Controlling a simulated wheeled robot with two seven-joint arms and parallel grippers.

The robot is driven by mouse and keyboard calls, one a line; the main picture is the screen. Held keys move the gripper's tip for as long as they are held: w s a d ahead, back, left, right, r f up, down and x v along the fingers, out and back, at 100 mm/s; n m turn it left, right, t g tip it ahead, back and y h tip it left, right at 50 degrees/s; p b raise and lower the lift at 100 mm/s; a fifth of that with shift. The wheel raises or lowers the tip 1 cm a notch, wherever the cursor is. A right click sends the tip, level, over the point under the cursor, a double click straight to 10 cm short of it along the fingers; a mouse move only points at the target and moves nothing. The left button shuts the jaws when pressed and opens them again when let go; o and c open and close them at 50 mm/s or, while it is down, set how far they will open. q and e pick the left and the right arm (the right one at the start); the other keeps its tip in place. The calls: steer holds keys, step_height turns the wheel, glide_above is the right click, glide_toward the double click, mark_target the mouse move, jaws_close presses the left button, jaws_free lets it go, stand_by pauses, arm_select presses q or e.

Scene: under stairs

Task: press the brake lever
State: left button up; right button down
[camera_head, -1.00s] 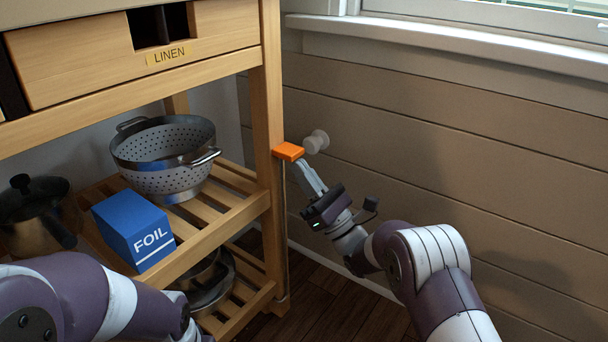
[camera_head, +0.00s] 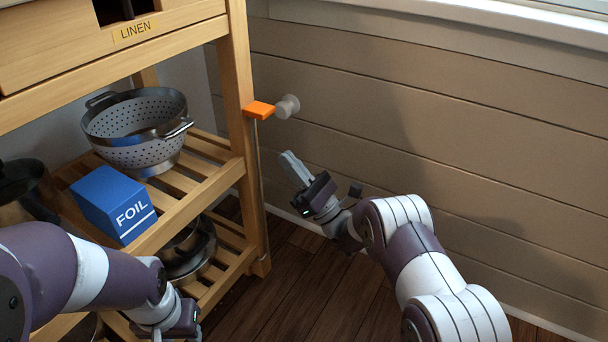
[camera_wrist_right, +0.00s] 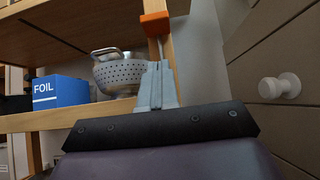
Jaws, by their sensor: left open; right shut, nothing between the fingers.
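The orange brake lever (camera_head: 258,110) sticks out from the wooden cart's right front post (camera_head: 237,80), roughly level, with a thin rod or cable running down below it. My right gripper (camera_head: 288,159) is shut and empty, below and to the right of the lever, with a clear gap. In the right wrist view its closed fingers (camera_wrist_right: 156,84) point up toward the lever (camera_wrist_right: 154,24), apart from it. My left gripper (camera_head: 185,322) is low by the cart's lower shelf, open, its fingertips hard to make out at the bottom edge.
A pale round knob (camera_head: 287,106) on the panelled wall sits just right of the lever. The cart's shelf holds a colander (camera_head: 135,130), a blue foil box (camera_head: 113,203) and a dark pot (camera_head: 20,190). The floor (camera_head: 310,290) right of the cart is clear.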

arm_select(q)
steer(key=shift+r, duration=0.2)
arm_select(e)
steer(key=v, duration=0.5)
steer(key=shift+s+f, duration=0.1)
steer(key=shift+f, duration=0.1)
